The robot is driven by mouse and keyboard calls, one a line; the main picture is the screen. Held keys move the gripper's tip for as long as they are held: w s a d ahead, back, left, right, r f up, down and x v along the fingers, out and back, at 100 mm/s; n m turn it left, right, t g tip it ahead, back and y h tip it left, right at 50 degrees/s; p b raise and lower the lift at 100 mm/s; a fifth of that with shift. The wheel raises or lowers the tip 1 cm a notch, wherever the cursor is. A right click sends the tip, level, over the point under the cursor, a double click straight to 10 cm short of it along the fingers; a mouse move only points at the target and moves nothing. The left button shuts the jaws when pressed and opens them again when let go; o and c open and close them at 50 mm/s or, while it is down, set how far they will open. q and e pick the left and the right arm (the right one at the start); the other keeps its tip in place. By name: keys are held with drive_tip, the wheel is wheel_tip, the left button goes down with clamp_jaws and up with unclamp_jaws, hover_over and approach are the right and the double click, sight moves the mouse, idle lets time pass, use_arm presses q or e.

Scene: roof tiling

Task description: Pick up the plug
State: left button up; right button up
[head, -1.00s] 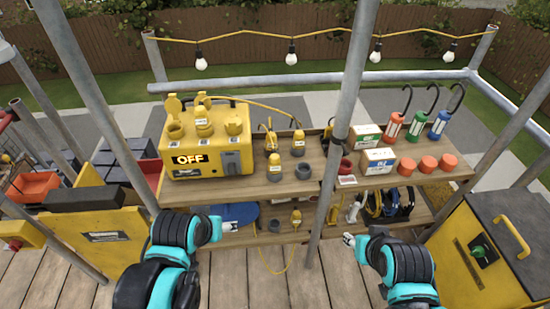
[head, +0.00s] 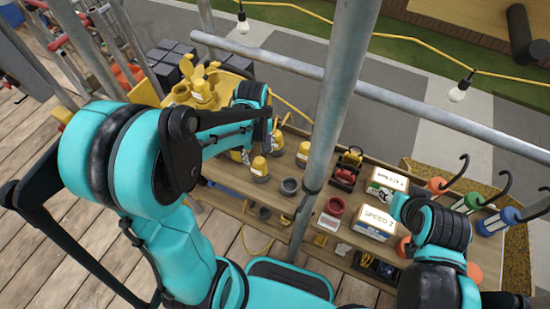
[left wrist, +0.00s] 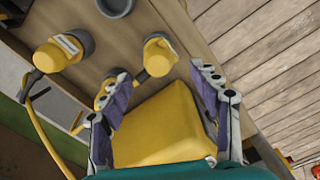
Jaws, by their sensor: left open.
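Yellow plugs with grey ends stand on the wooden shelf (head: 325,185). One plug (head: 260,170) is near the front edge, and another plug (head: 305,153) is to its right. In the left wrist view, one plug (left wrist: 157,55) lies just beyond and between my fingertips, and a second plug (left wrist: 57,52) is farther left. A third yellow piece (left wrist: 103,95) is partly hidden behind the left finger. My left gripper (left wrist: 160,82) is open and empty, over the shelf. In the head view, my left gripper (head: 266,122) is partly hidden by its arm. My right gripper's fingers do not show.
A grey upright pole (head: 325,120) crosses in front of the shelf. A grey ring (head: 289,186) and a red ring (head: 333,208) lie nearby.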

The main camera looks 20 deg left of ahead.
sight(259, 160)
use_arm(q)
drive_tip(key=f+b, duration=0.1)
drive_tip(key=f, duration=0.2)
drive_tip(key=shift+a+f, duration=0.2)
drive_tip(key=f, duration=0.1)
drive_tip(key=f+b, duration=0.2)
drive_tip(key=shift+w+d+f, duration=0.15)
drive_tip(key=shift+w+f, duration=0.15)
drive_tip(key=shift+f, duration=0.4)
drive_tip(key=c, duration=1.4)
drive_tip(key=shift+r, duration=0.1)
